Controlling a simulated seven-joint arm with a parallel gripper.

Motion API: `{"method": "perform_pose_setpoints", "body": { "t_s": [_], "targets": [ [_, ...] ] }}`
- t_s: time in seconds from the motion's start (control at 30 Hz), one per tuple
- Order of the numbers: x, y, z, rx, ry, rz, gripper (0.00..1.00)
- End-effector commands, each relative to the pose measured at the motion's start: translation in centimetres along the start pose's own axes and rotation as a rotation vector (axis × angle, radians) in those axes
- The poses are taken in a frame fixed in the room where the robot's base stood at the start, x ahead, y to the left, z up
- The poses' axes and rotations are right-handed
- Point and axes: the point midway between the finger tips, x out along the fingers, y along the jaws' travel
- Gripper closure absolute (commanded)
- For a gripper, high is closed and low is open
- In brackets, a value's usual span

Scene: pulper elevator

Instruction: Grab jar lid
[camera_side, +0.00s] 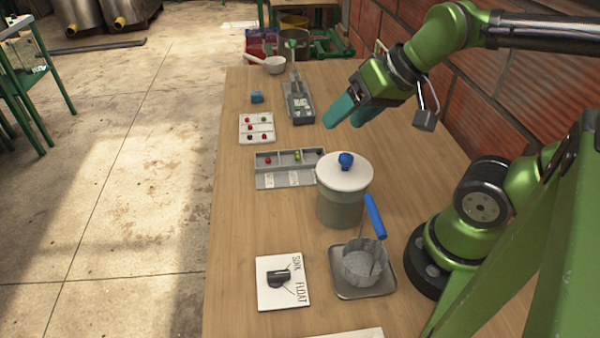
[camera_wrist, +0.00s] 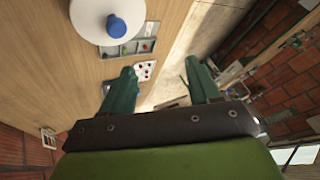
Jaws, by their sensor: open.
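The jar lid (camera_side: 344,174) is a white disc with a blue knob (camera_side: 346,160) on top. It sits on a grey cylindrical jar (camera_side: 340,207) in the middle of the table. In the wrist view the lid (camera_wrist: 92,14) and its blue knob (camera_wrist: 117,26) show at the top, left of centre, beyond my fingers. My gripper (camera_side: 345,112) has teal fingers and is above the table, higher than the lid and farther back in the side view. In the wrist view my gripper (camera_wrist: 160,85) is open, its two fingers wide apart with nothing between them.
A metal tray (camera_side: 385,283) with a mesh basket (camera_side: 362,264) and blue handle stands in front of the jar. A sink/float board (camera_side: 282,282) lies left of it. A grey sorting tray (camera_side: 285,180) and a white gridded tray (camera_side: 257,128) lie behind. A brick wall (camera_side: 450,95) borders the right.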

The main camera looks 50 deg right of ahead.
Motion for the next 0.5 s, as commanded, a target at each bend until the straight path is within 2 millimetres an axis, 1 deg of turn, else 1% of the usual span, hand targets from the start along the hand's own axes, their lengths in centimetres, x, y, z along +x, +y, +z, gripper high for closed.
{"method": "perform_pose_setpoints", "body": {
  "t_s": [0.07,0.1,0.17,0.33,0.47,0.5],
  "targets": [
    [0.2,0.3,-1.6,0.026,-0.010,0.052,0.39],
    [0.0,0.4,-2.3,0.108,-0.033,0.090,0.39],
    [-0.2,0.6,-3.0,0.265,-0.063,0.146,0.39],
    [-1.4,0.6,-4.5,0.796,-0.105,0.322,0.39],
    [-2.6,0.5,-5.2,1.212,-0.078,0.462,0.39],
    [-3.0,0.4,-5.3,1.340,-0.060,0.504,0.39]
  ]
}}
